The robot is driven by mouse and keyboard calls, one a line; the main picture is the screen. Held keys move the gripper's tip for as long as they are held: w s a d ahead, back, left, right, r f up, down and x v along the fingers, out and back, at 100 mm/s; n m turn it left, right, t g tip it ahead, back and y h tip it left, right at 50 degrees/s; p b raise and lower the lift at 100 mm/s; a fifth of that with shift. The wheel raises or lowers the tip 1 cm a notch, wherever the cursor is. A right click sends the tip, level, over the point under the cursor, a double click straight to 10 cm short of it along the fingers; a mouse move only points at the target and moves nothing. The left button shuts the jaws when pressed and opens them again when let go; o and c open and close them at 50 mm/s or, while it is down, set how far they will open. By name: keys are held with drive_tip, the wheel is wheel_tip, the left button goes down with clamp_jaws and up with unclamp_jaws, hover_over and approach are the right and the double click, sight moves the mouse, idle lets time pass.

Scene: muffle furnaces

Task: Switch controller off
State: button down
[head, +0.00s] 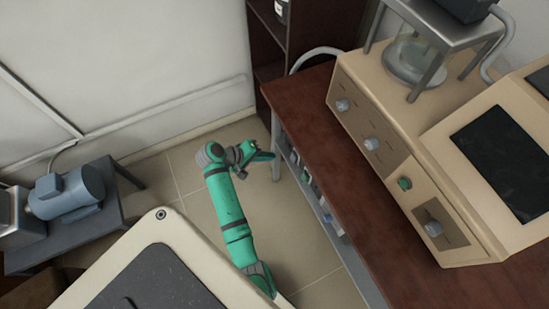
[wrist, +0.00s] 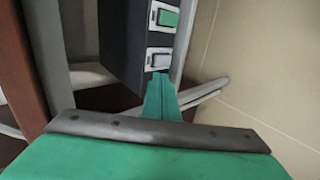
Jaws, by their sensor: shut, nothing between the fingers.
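The controller looks to be the dark box (wrist: 122,40) in the wrist view, with a green button (wrist: 167,18) above a grey-white button (wrist: 158,59) in pale frames. My green gripper (wrist: 160,76) is shut and empty, with its tips just below the grey-white button. I cannot tell whether they touch it. In the head view, my gripper (head: 270,156) is beside the left side of the wooden bench, near small switch units (head: 304,173) under its edge. Which unit is the controller is unclear there.
The brown bench top (head: 345,165) carries a beige furnace unit (head: 410,150) with knobs and a dark screen. A dark cabinet (head: 268,40) stands behind. A blue-grey motor (head: 66,194) sits on a table at left. Tiled floor (head: 190,165) is open left of my arm.

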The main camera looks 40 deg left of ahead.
drive_tip(key=v, duration=0.2)
drive_tip(key=shift+a+r, duration=0.15)
drive_tip(key=shift+r, duration=0.2)
drive_tip(key=shift+w, duration=0.2)
drive_tip(key=s+d+f+y, duration=0.2)
drive_tip(key=d+f, duration=0.6)
drive_tip(key=d, duration=0.2)
drive_tip(key=s+d+f+m+y, duration=0.1)
drive_tip(key=s+d+m+y, duration=0.25)
drive_tip(key=s+d, duration=0.5)
drive_tip(key=s+d+r+m+t, duration=0.2)
drive_tip(key=d+r, duration=0.3)
drive_tip(key=r, duration=0.3)
drive_tip(key=s+d+r+m+t+h, duration=0.1)
drive_tip(key=s+d+r+m, duration=0.3)
drive_tip(key=r, duration=0.4)
drive_tip(key=s+d+r+m+t, duration=0.3)
drive_tip(key=s+d+r+m, duration=0.1)
drive_tip(key=d+r, duration=0.3)
wheel_tip(320, 180, up, 2)
drive_tip(key=shift+s+d+r+t+h, duration=0.1)
drive_tip(key=shift+s+d+t+h, duration=0.2)
drive_tip(key=shift+s, duration=0.35)
